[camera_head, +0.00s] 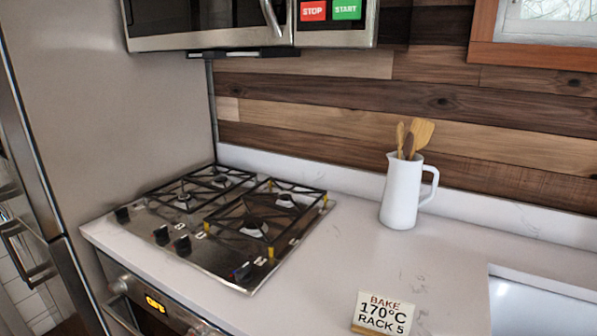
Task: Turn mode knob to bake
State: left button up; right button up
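The oven (160,322) is set under the counter at the lower left, and only the top of its front shows. Its panel has a round silver knob (118,287) at the left and a lit orange display (155,304) that seems to read OFF. Another knob (194,331) is cut by the bottom edge. I cannot tell which is the mode knob, and no knob markings are readable. A card (383,314) on the counter reads BAKE 170°C RACK 5. Neither of my grippers is in view.
A gas cooktop (225,262) with several black knobs sits on the white counter (330,285) above the oven. A white jug (402,192) with wooden utensils stands at the back. A microwave (210,22) hangs above. A sink (535,308) is at right, a fridge (30,225) at left.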

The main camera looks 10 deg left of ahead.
aim_at(118, 285)
jog(key=u, duration=1.35)
